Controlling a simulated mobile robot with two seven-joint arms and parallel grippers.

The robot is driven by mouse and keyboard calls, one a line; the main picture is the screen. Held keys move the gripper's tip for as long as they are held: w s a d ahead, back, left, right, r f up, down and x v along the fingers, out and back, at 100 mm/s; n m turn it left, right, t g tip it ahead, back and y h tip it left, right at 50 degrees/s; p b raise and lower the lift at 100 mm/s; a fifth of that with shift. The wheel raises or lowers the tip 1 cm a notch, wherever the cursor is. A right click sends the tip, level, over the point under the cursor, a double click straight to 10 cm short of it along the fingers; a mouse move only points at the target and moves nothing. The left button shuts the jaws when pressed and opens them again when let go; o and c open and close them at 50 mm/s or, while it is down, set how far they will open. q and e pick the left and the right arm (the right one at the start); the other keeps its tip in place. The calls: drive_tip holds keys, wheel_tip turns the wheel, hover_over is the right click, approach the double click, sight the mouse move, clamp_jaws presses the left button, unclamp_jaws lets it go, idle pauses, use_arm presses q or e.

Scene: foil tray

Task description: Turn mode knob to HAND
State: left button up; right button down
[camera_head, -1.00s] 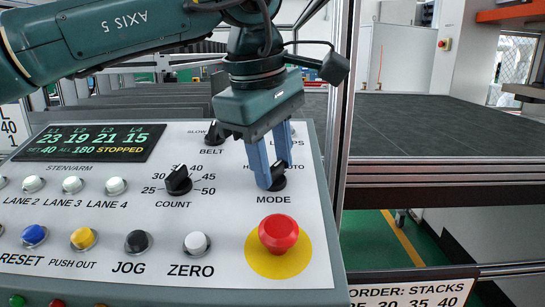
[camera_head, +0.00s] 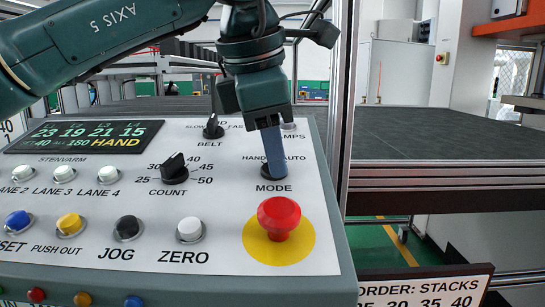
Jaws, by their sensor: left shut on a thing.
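The black mode knob (camera_head: 261,176) sits above the MODE label at the upper right of the sloped control panel (camera_head: 200,230). My left gripper (camera_head: 272,168) comes down from above and is shut on the mode knob. Its blue fingers line up one behind the other and cover much of the knob, so its pointer is hard to see. The HAND and AUTO labels stand just above it, partly covered. The display (camera_head: 85,136) reads HAND in yellow at its lower right. My right gripper is not in view.
The red emergency button (camera_head: 279,215) on its yellow disc stands just below the mode knob. The count knob (camera_head: 174,167) is to the left and the belt knob (camera_head: 213,127) is up and left. A dark belt surface (camera_head: 440,130) lies behind at the right.

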use_arm(q)
drive_tip(key=n+t+b, duration=0.1)
drive_tip(key=n+b, duration=0.1)
drive_tip(key=n, duration=0.3)
drive_tip(key=shift+f, duration=0.1)
drive_tip(key=shift+n, duration=0.3)
idle(0.4)
drive_tip(key=o, duration=1)
drive_tip(key=shift+s, duration=0.1)
drive_tip(key=v, duration=0.6)
drive_tip(key=p+v, duration=0.1)
drive_tip(key=v, duration=0.6)
drive_tip(key=shift+d, duration=0.2)
